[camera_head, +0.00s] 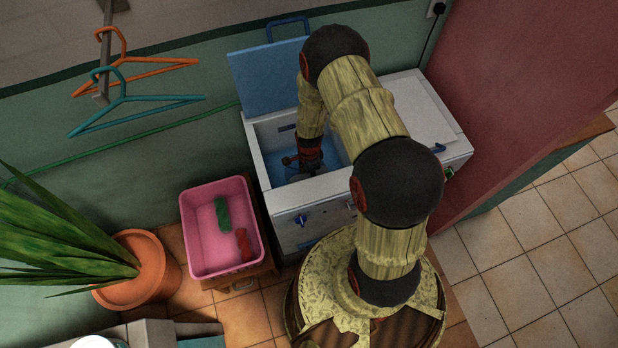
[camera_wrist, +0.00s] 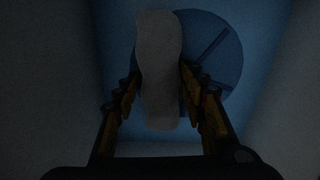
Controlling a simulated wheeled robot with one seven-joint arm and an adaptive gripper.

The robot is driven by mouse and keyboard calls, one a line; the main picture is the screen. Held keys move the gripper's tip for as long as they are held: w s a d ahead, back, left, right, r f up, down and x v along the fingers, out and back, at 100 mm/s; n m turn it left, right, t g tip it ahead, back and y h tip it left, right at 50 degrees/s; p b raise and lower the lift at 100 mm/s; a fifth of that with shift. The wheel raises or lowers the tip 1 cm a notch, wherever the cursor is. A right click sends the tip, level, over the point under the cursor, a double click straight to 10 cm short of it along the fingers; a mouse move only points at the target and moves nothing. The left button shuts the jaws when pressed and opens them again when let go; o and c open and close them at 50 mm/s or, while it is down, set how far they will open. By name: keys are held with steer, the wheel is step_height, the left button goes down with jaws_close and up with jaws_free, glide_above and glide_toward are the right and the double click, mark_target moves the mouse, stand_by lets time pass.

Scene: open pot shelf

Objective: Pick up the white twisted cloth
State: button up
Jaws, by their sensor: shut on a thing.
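The white twisted cloth (camera_wrist: 159,70) shows in the wrist view as a pale grey, elongated shape, standing between the two fingers of my gripper (camera_wrist: 160,88). The fingers press on its sides, and its upper end extends past the fingertips over a round blue disc (camera_wrist: 222,48). The view is dark, so the cloth's surface detail is hard to tell. In the head view my gripper (camera_head: 309,170) reaches down into the open tub (camera_head: 272,138) of a white washing machine. The cloth cannot be made out clearly there.
The machine's blue lid (camera_head: 268,78) stands open at the back. The tub walls close in around my gripper. A pink basket (camera_head: 197,228) holding a green cloth (camera_head: 222,214) and a red cloth (camera_head: 243,244) stands left of the machine. Hangers (camera_head: 135,112) and a potted plant (camera_head: 140,275) are further left.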

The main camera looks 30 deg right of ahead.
steer(key=c, duration=0.6)
steer(key=shift+o, duration=0.2)
